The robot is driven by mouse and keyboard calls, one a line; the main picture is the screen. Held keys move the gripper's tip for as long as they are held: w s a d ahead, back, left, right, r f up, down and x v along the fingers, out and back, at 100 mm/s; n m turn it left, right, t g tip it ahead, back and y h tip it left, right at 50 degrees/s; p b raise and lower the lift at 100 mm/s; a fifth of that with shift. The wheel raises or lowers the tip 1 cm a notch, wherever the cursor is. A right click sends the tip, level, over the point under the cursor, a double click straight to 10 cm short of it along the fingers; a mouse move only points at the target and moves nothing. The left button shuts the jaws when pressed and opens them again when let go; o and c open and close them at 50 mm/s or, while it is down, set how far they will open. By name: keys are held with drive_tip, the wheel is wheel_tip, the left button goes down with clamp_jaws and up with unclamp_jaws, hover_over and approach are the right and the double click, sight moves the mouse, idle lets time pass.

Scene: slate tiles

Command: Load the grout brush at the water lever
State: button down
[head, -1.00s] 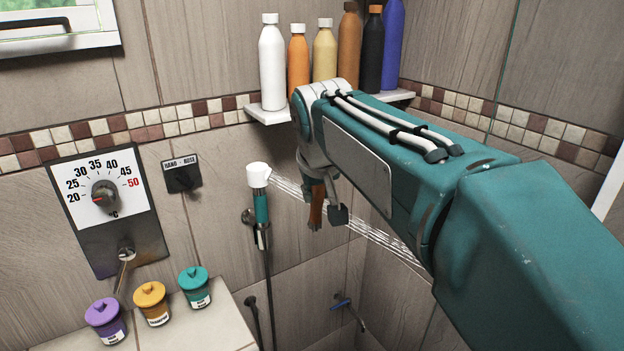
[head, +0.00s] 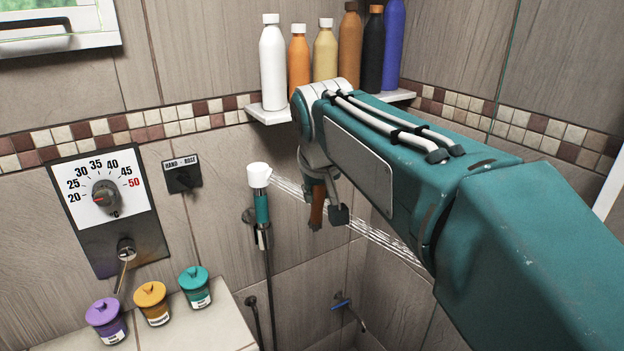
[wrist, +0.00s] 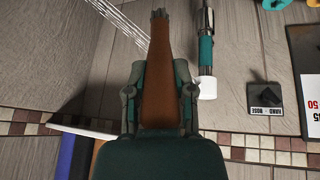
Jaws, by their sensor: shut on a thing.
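My gripper (head: 325,205) is shut on the brown grout brush (head: 316,208), partly hidden behind my arm in the head view. In the wrist view the brush (wrist: 160,75) lies between the two fingers, its dark bristles at the far end. A silver lever (head: 126,262) hangs below the temperature dial (head: 104,196), well left of my gripper. A hand shower (head: 259,177) with a white head sprays water (head: 380,238) to the right. The spray passes close to the brush in the head view; I cannot tell whether it touches.
A HAND/ROSE knob (head: 183,176) is on the wall. Purple (head: 105,312), orange (head: 151,294) and teal (head: 194,281) lidded pots stand on a tiled ledge (head: 190,330). A corner shelf (head: 272,115) holds several bottles. A blue-handled tap (head: 341,303) sits low. Free air lies left of my gripper.

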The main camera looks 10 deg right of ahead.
drive_tip(key=s+a+r, duration=0.1)
drive_tip(key=s+r, duration=0.3)
drive_tip(key=s, duration=0.1)
idle(0.4)
idle(0.3)
